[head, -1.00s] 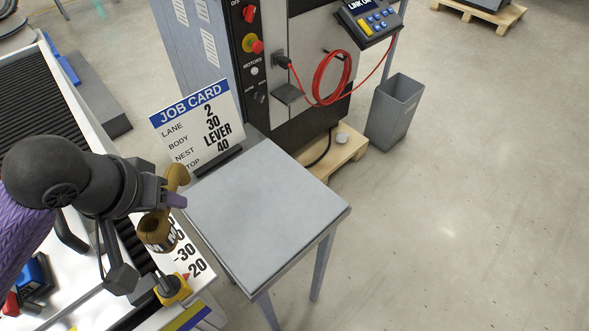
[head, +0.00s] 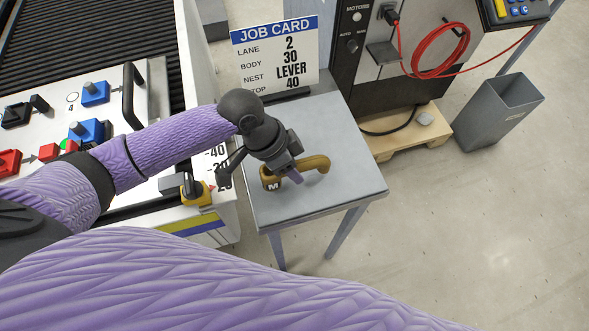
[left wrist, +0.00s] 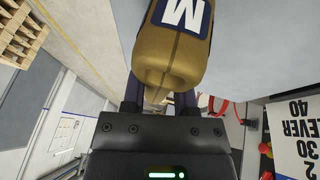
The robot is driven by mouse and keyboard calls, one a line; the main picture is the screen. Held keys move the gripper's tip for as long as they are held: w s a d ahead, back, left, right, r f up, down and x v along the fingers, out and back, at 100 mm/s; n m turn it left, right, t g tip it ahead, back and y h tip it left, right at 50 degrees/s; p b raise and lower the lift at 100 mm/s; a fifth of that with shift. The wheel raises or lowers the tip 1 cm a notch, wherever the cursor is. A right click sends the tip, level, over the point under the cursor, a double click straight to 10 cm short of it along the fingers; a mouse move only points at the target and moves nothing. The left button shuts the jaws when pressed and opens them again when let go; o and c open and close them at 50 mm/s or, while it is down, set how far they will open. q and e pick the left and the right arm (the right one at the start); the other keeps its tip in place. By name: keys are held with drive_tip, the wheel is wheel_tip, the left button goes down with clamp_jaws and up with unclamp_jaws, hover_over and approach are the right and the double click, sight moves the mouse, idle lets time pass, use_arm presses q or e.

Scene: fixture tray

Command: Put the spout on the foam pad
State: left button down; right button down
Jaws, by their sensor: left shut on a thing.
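The spout is a curved mustard-brown piece (head: 316,164) with a dark "M" label. My left gripper (head: 291,169) is shut on it, over the front part of the grey foam pad (head: 335,125) that tops a small table. I cannot tell whether the spout touches the pad or hangs just above it. In the left wrist view the spout (left wrist: 172,62) lies between the fingers, its label towards the top edge. My right gripper is not in view.
A job card (head: 276,55) stands at the pad's back edge. The white fixture tray (head: 150,75) with blue and red clamps is on the left. A cabinet with a red cable (head: 440,62) is behind, a grey bin (head: 500,110) at right. The pad around the spout is clear.

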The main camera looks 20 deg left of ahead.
use_arm(q)
wheel_tip(320, 180, down, 3)
drive_tip(key=shift+r+b, duration=0.1)
drive_tip(key=shift+b, duration=0.35)
drive_tip(key=shift+r, duration=0.1)
drive_tip(key=shift+c, duration=2)
unclamp_jaws()
drive_tip(key=p+v, duration=0.4)
drive_tip(key=v, duration=0.8)
